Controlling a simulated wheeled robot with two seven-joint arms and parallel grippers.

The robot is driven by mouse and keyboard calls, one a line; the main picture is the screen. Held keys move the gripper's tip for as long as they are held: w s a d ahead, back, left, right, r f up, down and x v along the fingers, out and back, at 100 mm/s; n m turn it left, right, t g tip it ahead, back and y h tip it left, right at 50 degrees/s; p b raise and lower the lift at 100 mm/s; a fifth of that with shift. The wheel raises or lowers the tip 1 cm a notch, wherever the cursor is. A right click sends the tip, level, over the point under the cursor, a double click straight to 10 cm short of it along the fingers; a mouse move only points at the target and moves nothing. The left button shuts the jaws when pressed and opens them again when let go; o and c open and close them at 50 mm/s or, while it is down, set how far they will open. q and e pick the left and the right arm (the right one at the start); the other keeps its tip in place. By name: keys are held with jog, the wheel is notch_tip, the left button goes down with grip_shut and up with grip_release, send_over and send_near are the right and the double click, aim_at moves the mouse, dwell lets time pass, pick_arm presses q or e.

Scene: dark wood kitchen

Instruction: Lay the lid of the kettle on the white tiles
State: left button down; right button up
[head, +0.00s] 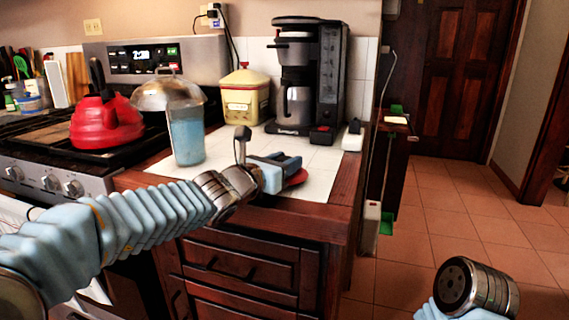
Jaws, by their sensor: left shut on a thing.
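The red kettle (103,124) stands on the stove at the left. My left gripper (284,170) is over the front part of the white tiles (318,186), shut on the red kettle lid (298,178). Only a red edge of the lid shows beside and below the fingers; the rest is hidden. The lid is at or just above the tiles near the wooden front edge; I cannot tell whether it touches them. Part of my right arm shows at the bottom right, but its gripper fingers are not in view.
A blue-filled glass (186,136) stands on the tiles left of my gripper, with a shiny metal dome (150,94) behind it. A yellow canister (244,98) and a black coffee maker (308,80) stand at the back. Bare tiles lie between these and my gripper.

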pick_arm(q)
jog(key=shift+f+b, duration=0.45)
jog(key=c, duration=0.6)
grip_release()
jog(key=shift+f, duration=0.2)
jog(key=shift+r+p, duration=0.35)
jog(key=shift+p, duration=0.15)
jog(key=shift+r+p, duration=0.45)
jog(key=shift+p, duration=0.15)
jog(key=shift+s+a+f+b, duration=0.3)
jog(key=shift+s+a+b, duration=0.1)
jog(key=shift+s+b, duration=0.15)
jog(key=v, duration=0.3)
jog(key=b+v, duration=0.1)
jog(key=v, duration=0.2)
jog(key=b+v, duration=0.1)
jog(key=v, duration=0.2)
jog(key=shift+s+a+r, duration=0.1)
jog(key=shift+s+r, duration=0.1)
jog(key=shift+r, duration=0.15)
jog(key=shift+s+a, duration=0.35)
jog(key=shift+s, duration=0.15)
